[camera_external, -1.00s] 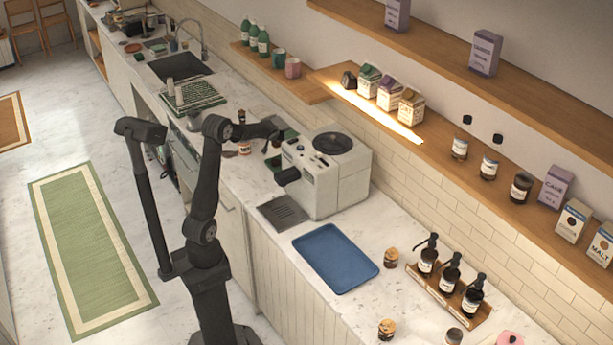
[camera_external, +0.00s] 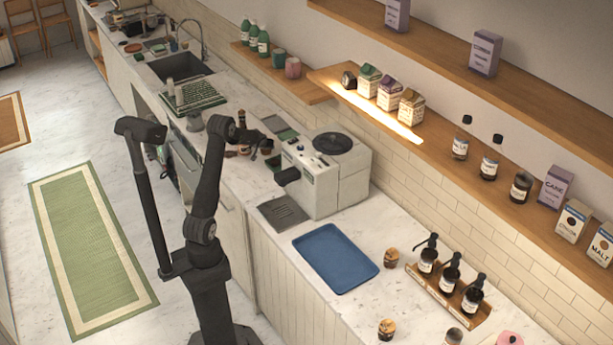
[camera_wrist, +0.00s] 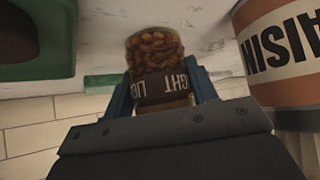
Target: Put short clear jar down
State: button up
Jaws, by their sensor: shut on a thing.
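The short clear jar (camera_wrist: 155,52) is between the two blue fingers of my gripper (camera_wrist: 161,78) in the wrist view. It is filled with brown, nut-like pieces and has a dark brown label with pale letters. My gripper is shut on it. The wrist view looks upside down, with the marble counter (camera_wrist: 100,20) at the top. I cannot tell whether the jar's base touches the counter. In the external view my gripper (camera_external: 265,145) is low over the counter, left of the white coffee machine (camera_external: 328,175); the jar is too small to make out there.
A large jar with an orange-and-white label (camera_wrist: 282,50) stands close beside the held jar in the wrist view. A dark green object (camera_wrist: 40,68) is on its other side. A blue tray (camera_external: 336,257) and a metal drip grate (camera_external: 283,213) lie nearer the front.

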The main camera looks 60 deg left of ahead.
jog(key=shift+f, duration=0.1)
jog(key=o, duration=1.1)
jog(key=shift+s+d+r, duration=0.1)
jog(key=shift+r, duration=0.2)
jog(key=v, duration=1.1)
jog(key=shift+d+r, duration=0.2)
jog(key=shift+s, duration=0.1)
